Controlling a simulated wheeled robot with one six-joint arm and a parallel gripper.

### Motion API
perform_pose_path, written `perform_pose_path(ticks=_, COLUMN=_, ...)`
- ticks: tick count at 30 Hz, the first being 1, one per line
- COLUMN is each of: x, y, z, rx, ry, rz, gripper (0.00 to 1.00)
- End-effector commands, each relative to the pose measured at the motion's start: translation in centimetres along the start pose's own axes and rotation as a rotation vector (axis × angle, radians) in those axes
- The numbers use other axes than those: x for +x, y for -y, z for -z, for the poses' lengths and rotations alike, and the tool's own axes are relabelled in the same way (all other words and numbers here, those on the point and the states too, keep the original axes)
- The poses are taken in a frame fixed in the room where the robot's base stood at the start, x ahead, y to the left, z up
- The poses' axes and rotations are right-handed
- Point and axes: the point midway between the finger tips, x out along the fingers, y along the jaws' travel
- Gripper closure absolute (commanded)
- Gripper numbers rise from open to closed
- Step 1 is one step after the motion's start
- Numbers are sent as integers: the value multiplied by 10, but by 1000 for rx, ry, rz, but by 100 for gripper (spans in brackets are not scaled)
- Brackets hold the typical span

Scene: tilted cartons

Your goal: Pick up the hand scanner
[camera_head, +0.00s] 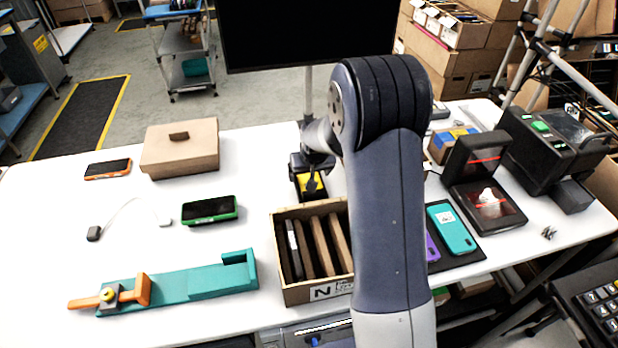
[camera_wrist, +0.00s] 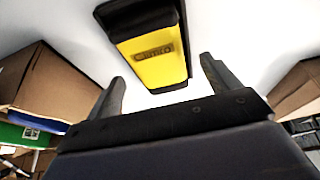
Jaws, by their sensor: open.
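The yellow and black device (camera_head: 312,188), which I take to be the hand scanner, lies on the white table behind the carton of upright boards. My gripper (camera_wrist: 163,72) is open, with one finger on each side of the scanner's near end in that view. The fingers do not appear to touch it. In the head view my gripper (camera_head: 310,165) is over the scanner, and my arm hides part of the area.
The open carton (camera_head: 290,292) stands in front of the scanner. A black scanning unit (camera_head: 487,205) and a teal phone (camera_head: 451,228) are to the right. The left table has free room.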

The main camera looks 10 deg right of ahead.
Motion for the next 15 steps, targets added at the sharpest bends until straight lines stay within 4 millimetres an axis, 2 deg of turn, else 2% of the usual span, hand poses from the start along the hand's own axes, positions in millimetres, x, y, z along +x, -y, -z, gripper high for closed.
perform_pose_path(ticks=4, x=11, y=0, z=0, rx=0, ry=1, rz=0, gripper=16)
perform_pose_path(ticks=12, x=13, y=0, z=0, rx=0, ry=-1, rz=0, gripper=16)
perform_pose_path(ticks=15, x=13, y=0, z=0, rx=0, ry=-1, rz=0, gripper=25)
